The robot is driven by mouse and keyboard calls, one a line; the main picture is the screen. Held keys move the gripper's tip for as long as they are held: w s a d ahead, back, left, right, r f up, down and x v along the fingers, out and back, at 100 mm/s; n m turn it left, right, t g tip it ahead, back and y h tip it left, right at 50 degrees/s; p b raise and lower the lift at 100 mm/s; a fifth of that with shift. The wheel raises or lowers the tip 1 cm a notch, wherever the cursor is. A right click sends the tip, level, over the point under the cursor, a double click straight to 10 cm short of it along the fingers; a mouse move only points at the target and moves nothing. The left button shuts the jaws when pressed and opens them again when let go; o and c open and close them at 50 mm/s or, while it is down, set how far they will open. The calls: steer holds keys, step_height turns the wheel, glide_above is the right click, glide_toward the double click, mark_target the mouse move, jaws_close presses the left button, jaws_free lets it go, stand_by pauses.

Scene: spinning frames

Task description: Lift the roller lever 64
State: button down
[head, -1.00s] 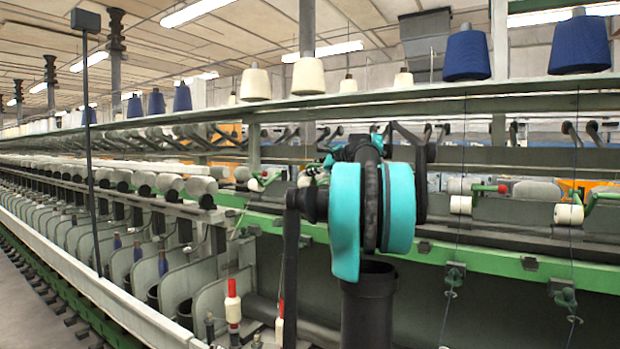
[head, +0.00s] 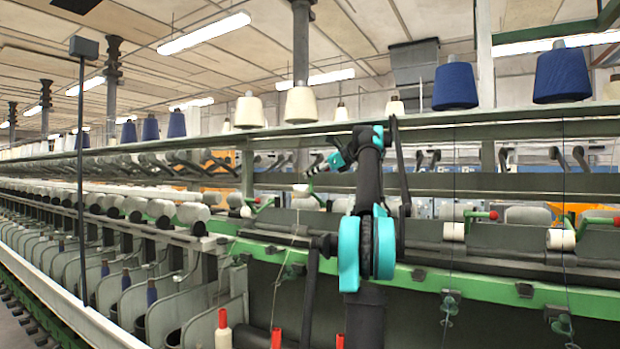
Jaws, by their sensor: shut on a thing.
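The roller lever 64 looks to be the green lever (head: 313,177) with a pale roller end (head: 300,188), at the middle of the head view. My gripper (head: 321,167) is at the far end of my dark and teal arm, small and partly hidden by it. It is shut on the green lever. The pale end stands a little above the roller row. The exact grip on the lever is too small to make out.
Similar green levers with red tips (head: 493,215) and white rollers (head: 561,239) sit along the machine to the right. A green rail (head: 470,281) runs in front. Blue yarn cones (head: 455,86) stand on the shelf above. Bobbins (head: 223,330) stand low in front.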

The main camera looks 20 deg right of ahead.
steer(key=shift+w+d+r, duration=0.15)
steer(key=shift+d, duration=0.2)
steer(key=c, duration=1.6)
jaws_free()
steer(key=shift+d, duration=0.15)
steer(key=shift+o, duration=0.2)
steer(key=shift+s, duration=0.2)
steer(key=s+d+r, duration=0.1)
steer(key=s+d, duration=0.6)
steer(key=s, duration=0.5)
steer(key=shift+d, duration=0.4)
